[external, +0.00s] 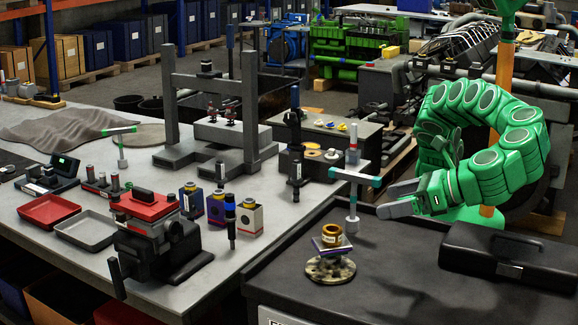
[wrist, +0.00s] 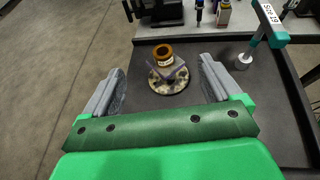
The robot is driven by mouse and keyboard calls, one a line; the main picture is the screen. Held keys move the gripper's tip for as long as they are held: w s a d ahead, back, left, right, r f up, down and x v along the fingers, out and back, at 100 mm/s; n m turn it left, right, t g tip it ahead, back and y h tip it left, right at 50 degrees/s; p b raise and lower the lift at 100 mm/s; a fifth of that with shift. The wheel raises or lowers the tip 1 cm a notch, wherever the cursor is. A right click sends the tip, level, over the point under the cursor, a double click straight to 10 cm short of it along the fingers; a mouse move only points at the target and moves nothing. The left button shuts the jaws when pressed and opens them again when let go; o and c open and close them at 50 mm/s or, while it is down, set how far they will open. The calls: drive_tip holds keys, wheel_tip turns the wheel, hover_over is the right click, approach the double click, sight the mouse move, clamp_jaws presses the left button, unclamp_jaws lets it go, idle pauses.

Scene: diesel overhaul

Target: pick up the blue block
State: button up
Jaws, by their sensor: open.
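The blue block (external: 327,244) is a small blue-grey block on a round mottled disc (external: 330,270) on the dark bench top. A brass-coloured ring (external: 332,234) with a pale label sits on top of it. In the wrist view the block (wrist: 178,68) shows tilted beside and under the ring (wrist: 162,53), with the disc (wrist: 166,87) below. My gripper (external: 390,202) is open and empty, to the right of the block and above the bench in the external view. In the wrist view its fingers (wrist: 162,72) are apart, with the block ahead between them.
A T-shaped teal and grey tool (external: 353,185) stands upright just behind the block, at the right in the wrist view (wrist: 265,35). A black case (external: 520,260) lies on the bench's right. A red vise (external: 150,220) stands on the neighbouring grey table. Bench top between disc and case is clear.

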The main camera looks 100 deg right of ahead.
drive_tip(key=w+d+f+m+g+y, duration=0.1)
drive_tip(key=w+d+m, duration=0.1)
drive_tip(key=w+d, duration=0.55)
drive_tip(key=w+d+f+m+g+y, duration=0.15)
drive_tip(key=w+d, duration=0.25)
drive_tip(key=w, duration=0.6)
wheel_tip(320, 180, up, 4)
drive_tip(key=f+m+t+y, duration=0.1)
drive_tip(key=m+t+y, duration=0.45)
drive_tip(key=m, duration=1.95)
hover_over(185, 189)
drive_tip(key=s, duration=0.3)
drive_tip(key=shift+m, duration=0.25)
wheel_tip(185, 189, down, 12)
drive_tip(key=shift+w+d, duration=0.1)
drive_tip(key=shift+w+f, duration=0.1)
drive_tip(key=shift+f, duration=3.8)
drive_tip(key=shift+x, duration=1.4)
drive_tip(key=shift+r, duration=0.15)
